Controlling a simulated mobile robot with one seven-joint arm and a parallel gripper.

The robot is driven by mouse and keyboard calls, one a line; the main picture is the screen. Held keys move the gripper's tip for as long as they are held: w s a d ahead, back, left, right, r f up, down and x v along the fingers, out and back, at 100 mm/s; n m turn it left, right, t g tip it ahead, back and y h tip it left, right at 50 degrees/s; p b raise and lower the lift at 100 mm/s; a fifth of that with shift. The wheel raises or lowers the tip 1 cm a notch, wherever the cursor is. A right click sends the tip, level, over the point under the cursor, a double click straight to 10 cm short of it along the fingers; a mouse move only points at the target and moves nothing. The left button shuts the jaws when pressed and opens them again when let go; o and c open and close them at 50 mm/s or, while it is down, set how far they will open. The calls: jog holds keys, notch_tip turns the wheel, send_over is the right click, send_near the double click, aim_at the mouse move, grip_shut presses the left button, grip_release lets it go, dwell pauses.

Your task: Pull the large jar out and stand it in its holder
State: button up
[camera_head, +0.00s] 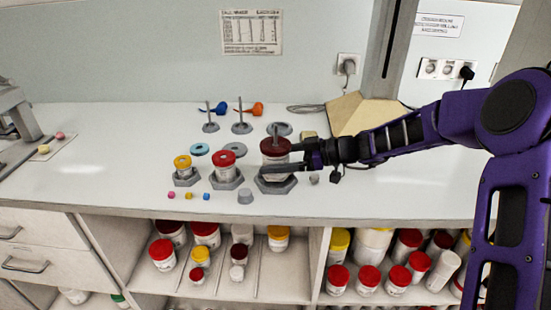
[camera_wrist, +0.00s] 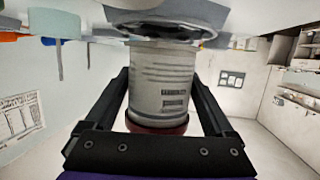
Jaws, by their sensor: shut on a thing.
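The large jar (camera_head: 277,170) is white with a dark red lid and stands upright at the grey hexagonal holder (camera_head: 276,187) on the bench. My gripper (camera_head: 283,164) reaches it from the right and is shut on it. In the wrist view, which is upside down, the jar's white labelled body (camera_wrist: 160,85) lies between my two fingers, with its red lid at the bottom. The grey holder (camera_wrist: 165,28) is at the jar's base there. I cannot tell whether the jar is fully seated or slightly above it.
A medium red-lidded jar (camera_head: 224,160) and a small yellow-lidded jar (camera_head: 183,164) stand in holders to the left. Rods on grey bases (camera_head: 241,128) stand behind. Shelves below hold several jars.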

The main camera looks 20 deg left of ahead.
jog(key=shift+f+b, duration=0.8)
jog(key=shift+f, duration=0.15)
jog(key=o, duration=1.2)
jog(key=shift+o, duration=0.2)
jog(key=shift+d, duration=0.1)
jog(key=shift+r+v, duration=0.2)
jog(key=shift+v, duration=1.2)
jog(key=shift+r+v, duration=0.25)
jog(key=shift+v, duration=1.1)
jog(key=shift+r+v, duration=0.2)
jog(key=shift+v, duration=1.2)
jog(key=shift+a, duration=0.25)
